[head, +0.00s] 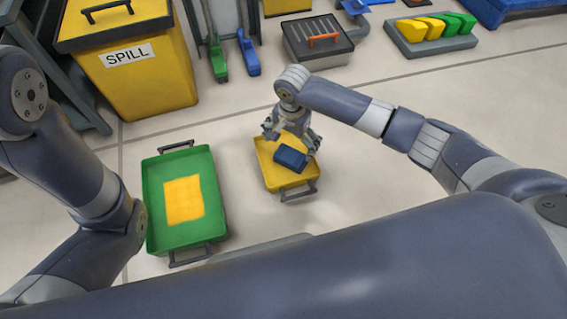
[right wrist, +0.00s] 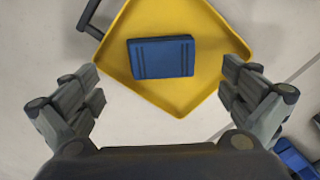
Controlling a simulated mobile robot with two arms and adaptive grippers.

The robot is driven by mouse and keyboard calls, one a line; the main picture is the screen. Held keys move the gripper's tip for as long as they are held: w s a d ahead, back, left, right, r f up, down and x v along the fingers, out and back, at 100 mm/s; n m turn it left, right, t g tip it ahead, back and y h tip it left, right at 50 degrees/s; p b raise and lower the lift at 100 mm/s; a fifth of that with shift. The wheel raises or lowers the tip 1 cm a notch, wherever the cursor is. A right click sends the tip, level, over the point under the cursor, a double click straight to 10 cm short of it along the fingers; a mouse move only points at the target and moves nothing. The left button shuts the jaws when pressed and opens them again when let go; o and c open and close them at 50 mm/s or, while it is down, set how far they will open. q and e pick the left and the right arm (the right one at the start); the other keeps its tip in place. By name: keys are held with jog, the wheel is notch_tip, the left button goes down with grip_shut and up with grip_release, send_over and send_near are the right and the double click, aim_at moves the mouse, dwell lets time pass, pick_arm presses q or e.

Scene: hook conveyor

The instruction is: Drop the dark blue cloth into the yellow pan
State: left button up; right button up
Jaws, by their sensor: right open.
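The dark blue cloth (head: 291,158) is a folded block lying in the yellow pan (head: 271,178), below my right gripper. In the right wrist view the cloth (right wrist: 161,57) rests on the pan's floor, apart from the fingers, with yellow pan surface (right wrist: 183,98) around it. My right gripper (head: 291,140) is above the pan and open, with its two fingers (right wrist: 163,92) wide apart and nothing between them. My left arm enters the head view from the left, but its gripper is not visible.
A green pan (head: 154,207) with a yellow cloth (head: 184,200) in it stands left of the yellow pan. A yellow spill bin (head: 150,85), a grey lidded box (head: 317,42) and a grey tray (head: 428,45) of yellow and green pieces stand behind. Floor to the right is clear.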

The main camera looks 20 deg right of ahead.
notch_tip(320, 180, up, 11)
dwell(0.3)
dwell(0.4)
